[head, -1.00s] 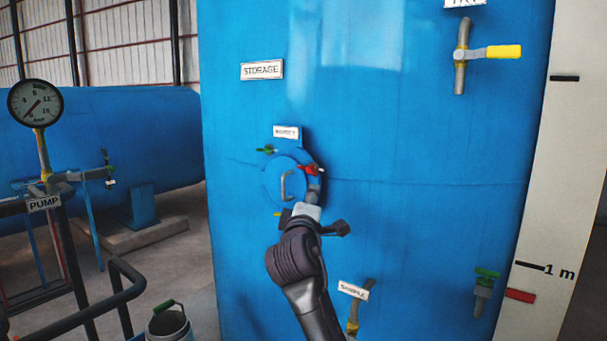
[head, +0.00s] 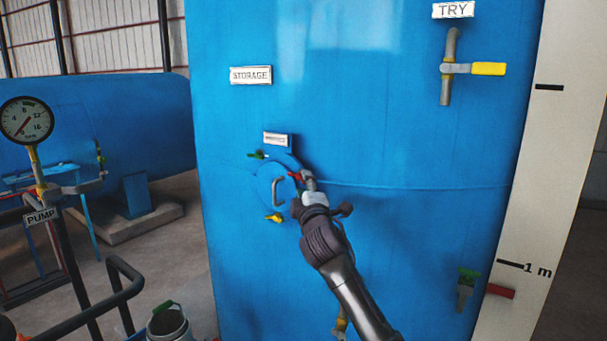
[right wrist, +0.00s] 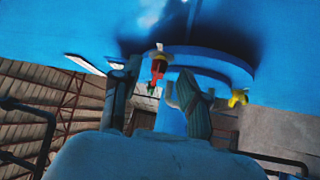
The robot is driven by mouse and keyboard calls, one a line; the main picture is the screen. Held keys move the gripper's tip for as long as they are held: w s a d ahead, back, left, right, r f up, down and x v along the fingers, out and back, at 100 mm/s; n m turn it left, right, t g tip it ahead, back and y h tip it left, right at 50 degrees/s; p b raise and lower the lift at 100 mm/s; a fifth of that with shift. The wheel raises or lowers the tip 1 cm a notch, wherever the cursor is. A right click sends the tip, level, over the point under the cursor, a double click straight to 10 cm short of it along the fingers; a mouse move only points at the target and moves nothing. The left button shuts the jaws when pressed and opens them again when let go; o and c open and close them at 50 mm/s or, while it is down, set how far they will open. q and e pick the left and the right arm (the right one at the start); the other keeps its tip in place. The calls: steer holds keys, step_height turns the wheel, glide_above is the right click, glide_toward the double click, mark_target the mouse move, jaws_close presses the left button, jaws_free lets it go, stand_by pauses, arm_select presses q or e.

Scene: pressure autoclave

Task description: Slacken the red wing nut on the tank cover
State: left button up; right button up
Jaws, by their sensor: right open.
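The round blue tank cover (head: 266,188) with its handle sits on the big blue tank. The red wing nut (head: 294,176) is at the cover's upper right edge. A green wing nut (head: 257,155) is at the top left and a yellow one (head: 274,217) at the bottom. My right gripper (head: 308,180) is at the cover's right edge, close to the red nut. In the right wrist view its two fingers (right wrist: 160,84) stand apart, with the red nut (right wrist: 158,66) showing in the gap between them. Contact cannot be told. My left gripper is not in view.
A valve with a yellow handle (head: 487,69) is at the tank's upper right, and a green-handled valve (head: 467,275) at the lower right. A gauge (head: 27,120), pump pipes and a bucket (head: 168,325) stand at left.

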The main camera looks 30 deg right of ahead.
mark_target(300, 177)
steer(key=shift+x, duration=1.2)
jaws_close()
steer(key=f+m+t+h+b, duration=0.1)
steer(key=m+b, duration=0.1)
steer(key=b, duration=0.6)
steer(key=shift+a+m, duration=0.1)
steer(key=shift+m, duration=0.2)
steer(key=shift+r+h+b, duration=0.15)
steer(key=shift+h+b, duration=0.2)
steer(key=shift+h, duration=0.05)
steer(key=shift+r, duration=0.1)
